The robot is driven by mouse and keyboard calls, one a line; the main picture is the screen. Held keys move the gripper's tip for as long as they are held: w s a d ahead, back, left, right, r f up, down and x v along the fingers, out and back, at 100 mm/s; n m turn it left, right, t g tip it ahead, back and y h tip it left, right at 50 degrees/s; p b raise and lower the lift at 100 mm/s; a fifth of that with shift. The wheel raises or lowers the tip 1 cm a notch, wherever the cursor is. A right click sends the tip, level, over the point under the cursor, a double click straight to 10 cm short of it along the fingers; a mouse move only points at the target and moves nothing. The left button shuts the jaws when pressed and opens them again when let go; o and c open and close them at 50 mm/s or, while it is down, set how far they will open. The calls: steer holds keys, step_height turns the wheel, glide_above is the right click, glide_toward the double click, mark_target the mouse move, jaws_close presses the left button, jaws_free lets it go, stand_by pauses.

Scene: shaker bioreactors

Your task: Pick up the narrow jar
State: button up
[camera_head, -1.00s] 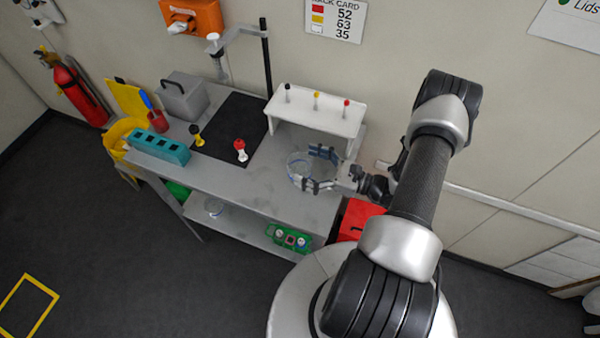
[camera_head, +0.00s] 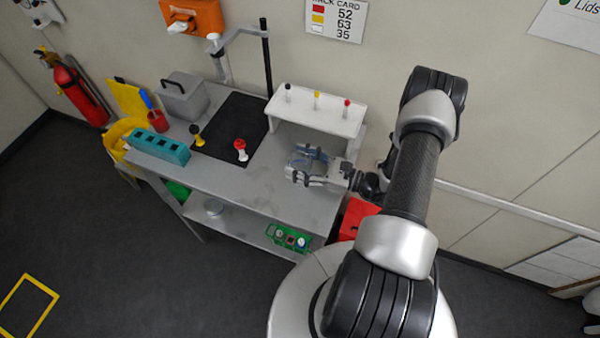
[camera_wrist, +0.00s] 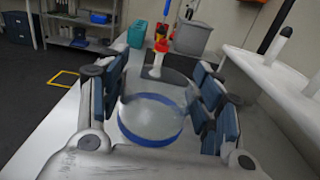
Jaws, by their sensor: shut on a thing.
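A clear round jar (camera_wrist: 152,125) with a blue band at its rim stands between the fingers in the wrist view. In the head view the jar (camera_head: 303,164) is small and partly hidden by the fingers, over the right part of the grey bench. My gripper (camera_head: 300,166) is shut on the jar, with a finger on each side of it. In the wrist view my gripper (camera_wrist: 158,92) has blue pads on both sides of the jar. I cannot tell whether its base touches the bench top.
A white rack (camera_head: 316,112) with several coloured-top pieces stands close behind my gripper. A red-and-white piece (camera_head: 240,149) stands at the dark mat's (camera_head: 232,125) edge. A teal block (camera_head: 160,146) is at the left. The bench front (camera_head: 240,180) is clear.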

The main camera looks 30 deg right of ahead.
steer(key=c, duration=0.8)
steer(key=shift+o, duration=0.2)
steer(key=shift+r, duration=0.1)
step_height(320, 180, up, 20)
steer(key=p, duration=0.3)
